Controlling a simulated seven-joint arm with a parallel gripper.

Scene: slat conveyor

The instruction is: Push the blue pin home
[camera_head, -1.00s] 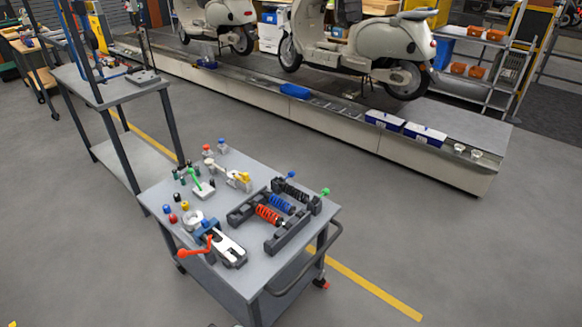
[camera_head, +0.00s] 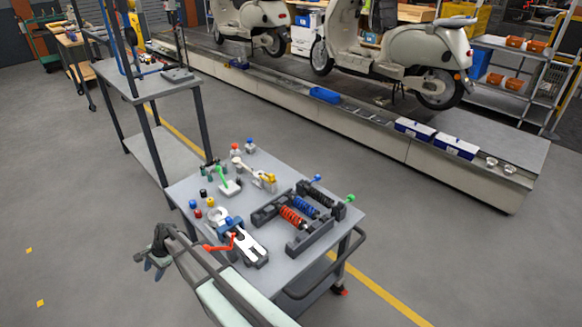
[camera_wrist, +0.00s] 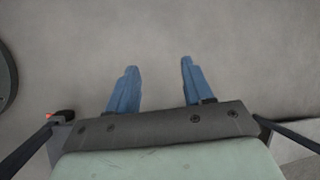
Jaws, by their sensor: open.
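A blue-knobbed pin (camera_head: 317,178) sticks up at the back end of the dark rack (camera_head: 265,216) on the cart; how far it is in is too small to tell. A green-knobbed pin (camera_head: 350,198) stands at the rack's right end. Another blue knob (camera_head: 250,142) is at the cart's back edge. My gripper (camera_head: 154,270) hangs left of the cart's front, over the floor and away from the pins. In the wrist view, its two blue fingers (camera_wrist: 158,75) are apart with nothing between them.
The cart top (camera_head: 277,169) carries red, blue and black springs, a red-handled clamp (camera_head: 245,247), a green-handled clamp and several small knobs. A grey shelf stand (camera_head: 140,85) is behind left. The conveyor (camera_head: 370,130) with scooters lies beyond. The floor on the left is clear.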

